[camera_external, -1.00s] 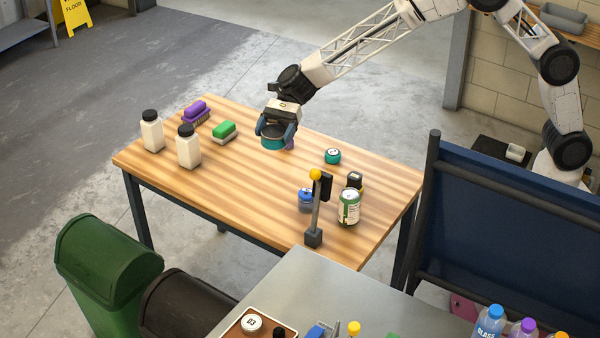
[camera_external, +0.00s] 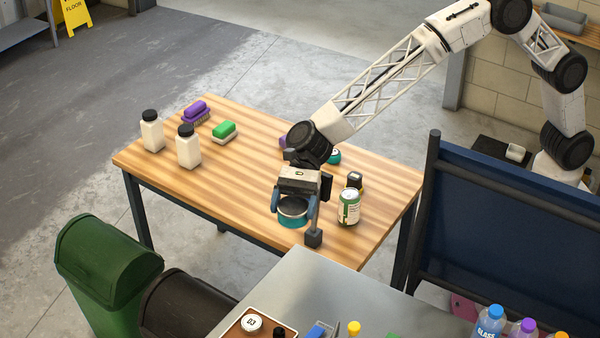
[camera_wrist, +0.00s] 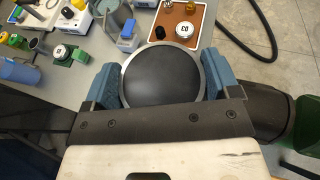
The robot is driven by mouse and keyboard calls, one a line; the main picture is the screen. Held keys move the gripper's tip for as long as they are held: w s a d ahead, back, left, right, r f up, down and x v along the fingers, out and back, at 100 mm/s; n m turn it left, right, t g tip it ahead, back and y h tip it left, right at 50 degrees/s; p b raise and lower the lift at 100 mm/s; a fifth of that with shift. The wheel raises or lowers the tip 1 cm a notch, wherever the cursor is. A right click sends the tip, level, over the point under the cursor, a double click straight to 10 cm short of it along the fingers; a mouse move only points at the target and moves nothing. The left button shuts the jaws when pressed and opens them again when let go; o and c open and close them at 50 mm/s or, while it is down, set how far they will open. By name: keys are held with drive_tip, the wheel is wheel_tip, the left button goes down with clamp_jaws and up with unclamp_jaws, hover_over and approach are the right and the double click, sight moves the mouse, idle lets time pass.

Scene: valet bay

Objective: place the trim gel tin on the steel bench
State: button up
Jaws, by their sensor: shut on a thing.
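My gripper (camera_external: 293,208) is shut on a round teal tin (camera_external: 292,217) with a dark top and silver rim, held above the front edge of the wooden table. Its label cannot be read, so I cannot confirm it is the trim gel tin. In the wrist view the tin (camera_wrist: 162,76) sits between the two blue fingers of my gripper (camera_wrist: 162,82). The steel bench (camera_external: 300,280) is just in front of the wooden table, below the tin in the picture. It also shows in the wrist view (camera_wrist: 72,92).
On the bench, a brown tray (camera_external: 252,325) and several small items crowd the front; the bench's back-left part is clear.

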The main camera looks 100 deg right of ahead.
drive_tip(key=s+a, duration=0.2)
drive_tip(key=a, duration=0.8)
wheel_tip(320, 180, down, 11)
drive_tip(key=shift+n+g, duration=0.3)
drive_tip(key=shift+g, duration=0.1)
drive_tip(key=shift+f, duration=0.1)
drive_tip(key=shift+f, duration=1.9)
drive_tip(key=shift+f, duration=0.1)
drive_tip(key=shift+f, duration=1.9)
drive_tip(key=shift+f, duration=0.1)
